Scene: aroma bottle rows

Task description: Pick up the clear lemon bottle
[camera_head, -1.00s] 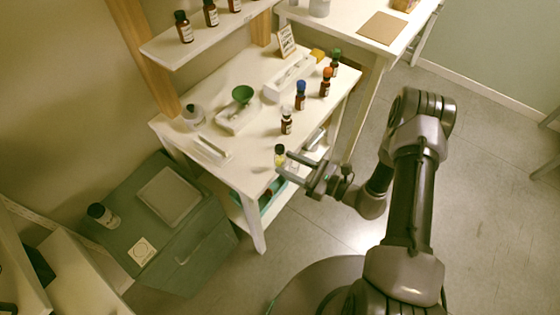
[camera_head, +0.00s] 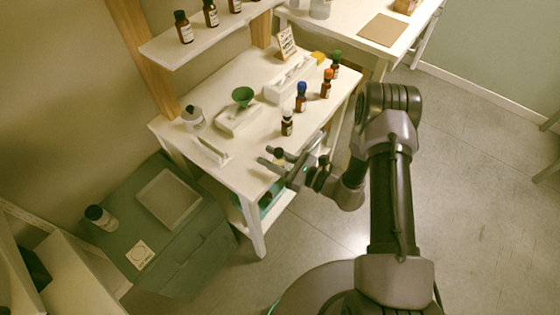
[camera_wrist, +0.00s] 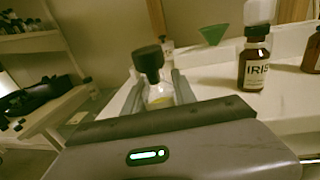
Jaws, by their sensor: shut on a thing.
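The clear bottle (camera_wrist: 160,93) has a black cap and some yellow showing low on its side. In the wrist view it stands between my two fingers, its lower part hidden by my gripper's body. In the head view the bottle (camera_head: 279,153) is mostly covered by my gripper (camera_head: 272,158), at the front left part of the white table. My gripper, which also shows in the wrist view (camera_wrist: 158,92), is shut on this bottle. Whether the bottle's base touches the table cannot be seen.
A white-capped brown bottle labelled IRIS (camera_wrist: 254,62) stands close on the right; behind it are blue-capped (camera_head: 301,97), orange-capped (camera_head: 326,84) and green-capped (camera_head: 336,63) bottles in a row. A green funnel (camera_head: 243,95) stands further back. The table's front left corner is clear.

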